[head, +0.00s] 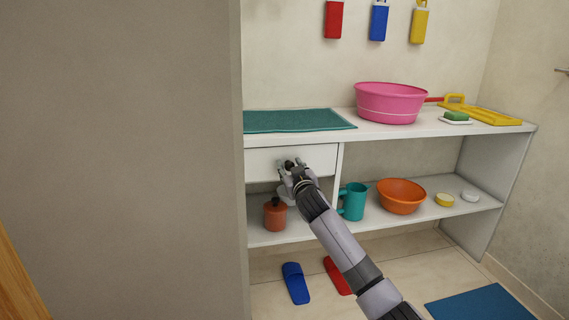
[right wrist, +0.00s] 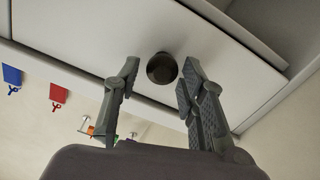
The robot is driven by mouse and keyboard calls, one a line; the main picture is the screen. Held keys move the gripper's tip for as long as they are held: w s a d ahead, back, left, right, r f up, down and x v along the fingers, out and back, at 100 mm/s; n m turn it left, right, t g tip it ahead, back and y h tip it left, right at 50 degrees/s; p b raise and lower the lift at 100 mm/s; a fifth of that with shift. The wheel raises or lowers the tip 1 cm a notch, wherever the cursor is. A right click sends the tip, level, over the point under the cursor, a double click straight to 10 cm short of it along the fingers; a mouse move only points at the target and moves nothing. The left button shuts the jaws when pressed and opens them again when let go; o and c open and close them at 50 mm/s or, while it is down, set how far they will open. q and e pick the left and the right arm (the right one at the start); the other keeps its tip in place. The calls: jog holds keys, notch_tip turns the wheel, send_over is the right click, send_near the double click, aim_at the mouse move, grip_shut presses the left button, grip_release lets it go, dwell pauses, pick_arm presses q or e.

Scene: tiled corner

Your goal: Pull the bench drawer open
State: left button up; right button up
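The bench drawer (head: 262,163) is a white front under the left part of the white bench top, and it looks flush with the bench. Its dark round knob (right wrist: 162,68) shows in the right wrist view on the white drawer front (right wrist: 110,35). My right gripper (head: 292,166) is at the drawer front in the head view and partly covers the knob. In the right wrist view my right gripper (right wrist: 160,72) is open, with one finger on each side of the knob and gaps visible. My left gripper is not in view.
On the bench top are a teal mat (head: 298,120) and a pink basin (head: 390,103). The lower shelf holds a brown-red pot (head: 275,216), a teal mug (head: 353,202) and an orange bowl (head: 401,196). A wall (head: 120,150) stands close on the left. Slippers (head: 296,283) lie below.

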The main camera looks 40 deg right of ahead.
grip_shut()
dwell(0.6)
